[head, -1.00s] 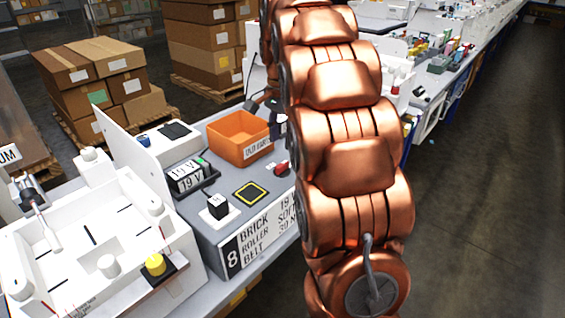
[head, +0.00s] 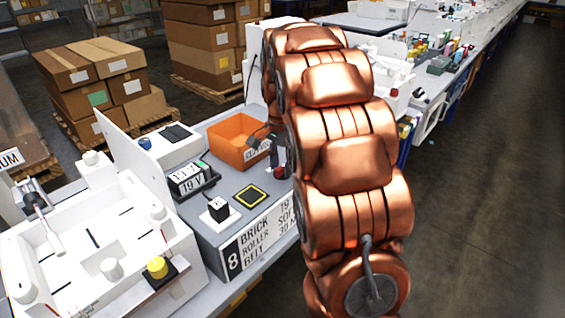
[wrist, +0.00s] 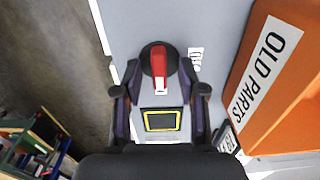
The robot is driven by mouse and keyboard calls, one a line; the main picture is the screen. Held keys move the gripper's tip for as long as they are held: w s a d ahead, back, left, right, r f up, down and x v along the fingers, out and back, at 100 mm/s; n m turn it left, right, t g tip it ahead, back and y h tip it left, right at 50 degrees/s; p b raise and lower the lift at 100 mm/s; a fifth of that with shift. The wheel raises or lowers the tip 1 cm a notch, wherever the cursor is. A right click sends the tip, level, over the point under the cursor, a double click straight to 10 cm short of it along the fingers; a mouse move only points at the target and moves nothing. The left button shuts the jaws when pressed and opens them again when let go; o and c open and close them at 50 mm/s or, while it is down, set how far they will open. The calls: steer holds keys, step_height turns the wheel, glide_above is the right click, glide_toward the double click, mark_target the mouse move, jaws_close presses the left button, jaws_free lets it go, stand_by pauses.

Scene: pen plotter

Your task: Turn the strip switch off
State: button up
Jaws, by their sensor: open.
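A switch with a red lever on a round black base (wrist: 159,68) stands on the grey bench top in the wrist view. A small part of its red shows beside my arm in the head view (head: 281,172). My gripper (wrist: 160,91) is open and empty, its two dark fingers apart below the switch in the wrist picture, one to each side of its line. The lever points down the wrist picture, toward the gap between the fingers. In the head view my copper arm hides most of the gripper.
An orange "OLD PARTS" bin (wrist: 282,75) stands close on the right in the wrist view. A yellow-framed black pad (wrist: 162,120) lies below the switch. The head view shows a 19 V unit (head: 188,180) and a small black block (head: 218,208).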

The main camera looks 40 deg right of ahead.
jaws_close()
steer(key=shift+d, duration=0.15)
stand_by(0.4)
